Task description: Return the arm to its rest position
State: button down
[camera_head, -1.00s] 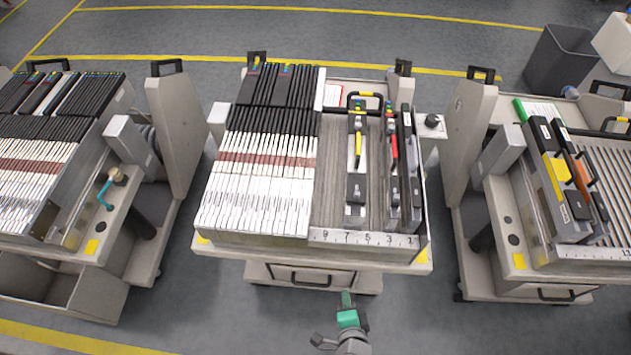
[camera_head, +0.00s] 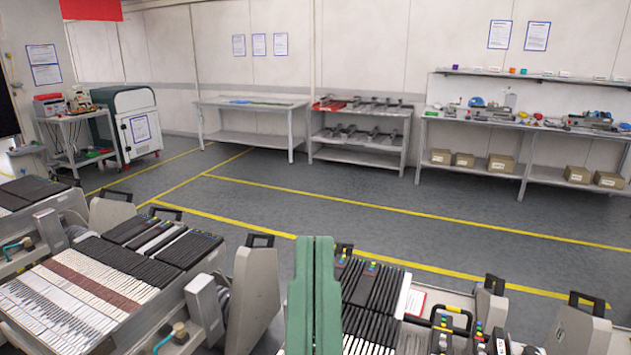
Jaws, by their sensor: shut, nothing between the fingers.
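My gripper (camera_head: 314,244) stands upright at the bottom middle of the head view, close to the camera. Its two green fingers are pressed side by side and hold nothing. It covers part of the middle feeder trolley, whose dark feeders (camera_head: 372,292) show just to its right. The rest of my arm is out of the picture.
The left trolley carries a row of feeders (camera_head: 95,275). A grey trolley end panel (camera_head: 255,290) with a black handle stands left of my gripper. Benches (camera_head: 250,103), a shelf rack (camera_head: 360,137) and a machine (camera_head: 132,120) line the far wall. The floor between is clear.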

notch_tip(320, 180, up, 37)
jog(key=p, duration=3.2)
jog(key=shift+w+f+p, duration=0.2)
jog(key=shift+w+p, duration=0.15)
jog(key=shift+w, duration=0.05)
jog(key=shift+a, duration=0.1)
